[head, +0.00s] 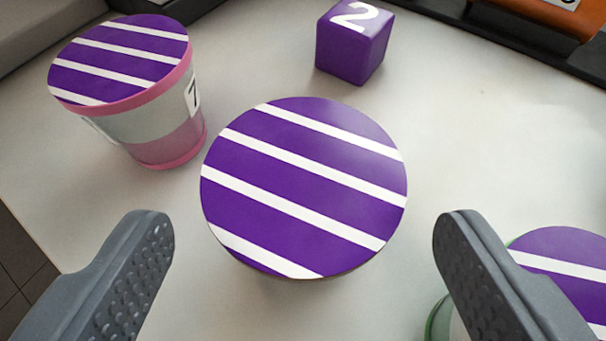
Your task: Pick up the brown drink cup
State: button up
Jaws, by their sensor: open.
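A cup with a round purple-and-white striped lid (305,190) stands in the middle of the head view. I see it almost from straight above. Its body is nearly all hidden under the lid, with only a thin dark edge at the lower rim, so I cannot confirm that it is the brown cup. My gripper (305,225) is open and empty. One finger is left of the lid and the other right of it, both nearer to me and apart from it.
A pink-rimmed cup (150,133) with a striped lid stands at upper left. A purple cube (352,45) marked 2 is behind the middle cup. A green-rimmed striped-lid cup (565,262) is partly hidden behind my right finger.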

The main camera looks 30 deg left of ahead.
aim_at(302, 189)
jog(key=shift+r+b+x, duration=0.15)
jog(key=shift+b+x, duration=0.05)
jog(key=shift+x, duration=1.05)
jog(key=shift+r+b+x, duration=0.1)
jog(key=shift+b+x, duration=0.05)
jog(key=shift+x, duration=1.1)
jog(key=shift+w, duration=0.15)
jog(key=c, duration=0.8)
